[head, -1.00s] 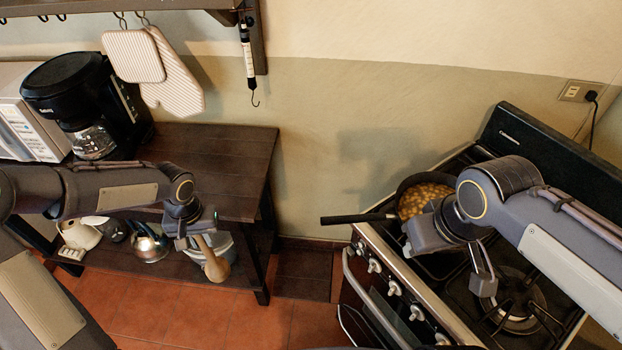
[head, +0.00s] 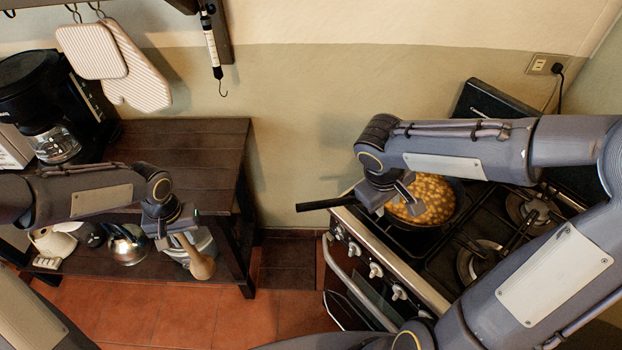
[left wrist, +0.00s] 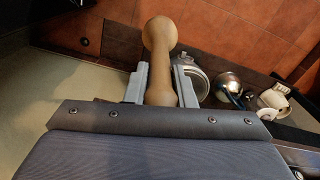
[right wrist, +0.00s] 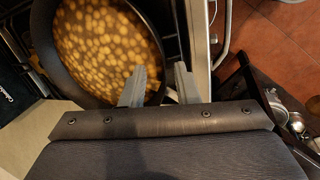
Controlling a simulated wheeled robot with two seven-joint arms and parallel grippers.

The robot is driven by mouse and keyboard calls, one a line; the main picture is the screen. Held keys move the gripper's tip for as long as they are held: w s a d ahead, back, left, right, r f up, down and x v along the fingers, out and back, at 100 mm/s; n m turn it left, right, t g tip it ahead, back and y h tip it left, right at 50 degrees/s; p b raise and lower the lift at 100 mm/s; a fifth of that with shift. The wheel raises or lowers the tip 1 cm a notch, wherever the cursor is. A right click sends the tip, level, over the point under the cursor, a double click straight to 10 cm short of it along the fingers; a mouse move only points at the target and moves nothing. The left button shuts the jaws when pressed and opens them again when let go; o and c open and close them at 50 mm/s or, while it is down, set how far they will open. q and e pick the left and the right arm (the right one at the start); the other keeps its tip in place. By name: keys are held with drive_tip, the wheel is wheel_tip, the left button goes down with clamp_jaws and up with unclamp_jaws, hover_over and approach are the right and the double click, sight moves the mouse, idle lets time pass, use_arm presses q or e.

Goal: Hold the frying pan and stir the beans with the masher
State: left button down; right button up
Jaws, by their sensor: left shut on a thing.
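The wooden masher (head: 201,262) is held in my left gripper (head: 179,238), in front of the dark shelf table. In the left wrist view the masher (left wrist: 160,60) stands between the two fingers, its rounded end pointing away. The black frying pan (head: 459,205) sits on the stove, full of yellow-brown beans (head: 431,200); its handle (head: 322,204) points left past the stove's edge. My right gripper (head: 392,206) is over the pan's handle side. In the right wrist view its fingers (right wrist: 160,86) are apart beside the pan rim; whether the handle lies between them is unclear.
The stove (head: 440,268) has free burners right of the pan. A kettle (head: 127,244) and a white toaster-like item (head: 52,243) stand on the lower shelf. A coffee maker (head: 58,110) is on the table (head: 190,150). Mitts (head: 135,80) hang above.

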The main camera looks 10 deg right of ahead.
drive_tip(key=shift+x, duration=1.9)
drive_tip(key=shift+c, duration=0.5)
clamp_jaws()
idle(0.5)
